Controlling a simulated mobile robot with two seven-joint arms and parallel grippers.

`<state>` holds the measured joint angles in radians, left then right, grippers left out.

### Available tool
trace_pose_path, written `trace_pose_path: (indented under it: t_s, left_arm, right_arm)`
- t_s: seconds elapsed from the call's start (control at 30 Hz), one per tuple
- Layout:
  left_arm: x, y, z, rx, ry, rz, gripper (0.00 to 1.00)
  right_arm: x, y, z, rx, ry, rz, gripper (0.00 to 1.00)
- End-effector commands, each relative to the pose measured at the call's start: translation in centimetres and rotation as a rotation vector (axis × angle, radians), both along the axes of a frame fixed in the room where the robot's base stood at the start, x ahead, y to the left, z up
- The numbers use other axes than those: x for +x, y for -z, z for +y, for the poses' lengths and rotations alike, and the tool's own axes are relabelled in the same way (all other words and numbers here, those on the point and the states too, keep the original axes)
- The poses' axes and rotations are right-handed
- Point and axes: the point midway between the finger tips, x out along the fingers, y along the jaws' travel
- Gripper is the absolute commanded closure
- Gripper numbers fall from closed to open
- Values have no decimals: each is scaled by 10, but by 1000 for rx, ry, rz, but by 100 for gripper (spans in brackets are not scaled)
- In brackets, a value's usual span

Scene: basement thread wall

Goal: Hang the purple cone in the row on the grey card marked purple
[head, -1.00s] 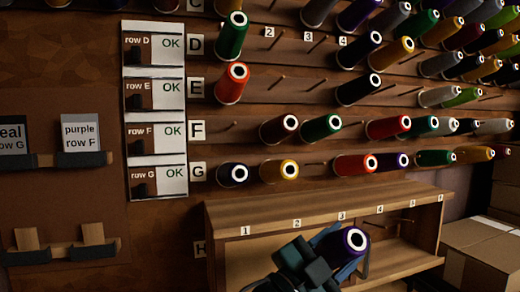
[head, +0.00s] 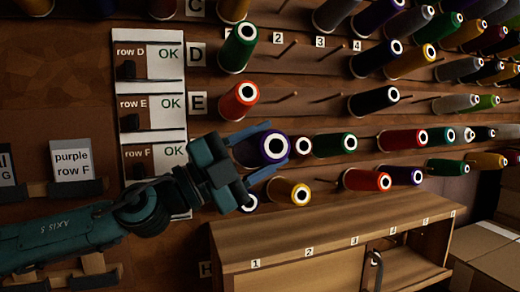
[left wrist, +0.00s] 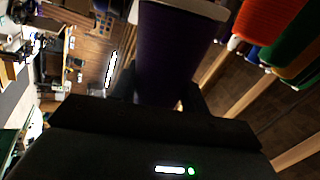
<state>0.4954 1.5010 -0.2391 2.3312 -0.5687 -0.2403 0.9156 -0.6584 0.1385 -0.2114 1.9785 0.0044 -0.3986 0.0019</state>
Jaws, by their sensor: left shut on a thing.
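The grey card (head: 72,160) reading "purple row F" stands in a holder at the left of the head view. The purple cone (head: 262,148) is in my left gripper (head: 256,153), its blue fingers on either side of it. The cone is in front of the left end of row F, its white-ringed end facing the camera. In the left wrist view the cone (left wrist: 172,50) fills the top middle, between the fingers (left wrist: 160,97). The gripper hides the row F letter and the first peg place, so I cannot tell whether the cone touches a peg. My right gripper is out of view.
A red cone (head: 239,100) hangs above in row E. A yellow cone (head: 290,191) hangs below in row G. A wooden shelf (head: 330,235) stands underneath.

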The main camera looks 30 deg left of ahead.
Motion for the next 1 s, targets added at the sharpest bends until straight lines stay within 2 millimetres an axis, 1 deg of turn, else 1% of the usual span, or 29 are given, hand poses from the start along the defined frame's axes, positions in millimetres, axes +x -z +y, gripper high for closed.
trace_pose_path:
  t_s: [0.03, 0.83, 1.0]
  left_arm:
    - [3, 4, 5, -2, -3, -1, 81]
    - [54, 19, 65, -4, -3, -2, 81]
    - [65, 21, 77, -6, -2, -1, 81]
  right_arm:
    - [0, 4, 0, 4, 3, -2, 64]
    - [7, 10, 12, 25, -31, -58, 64]
    - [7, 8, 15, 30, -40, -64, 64]
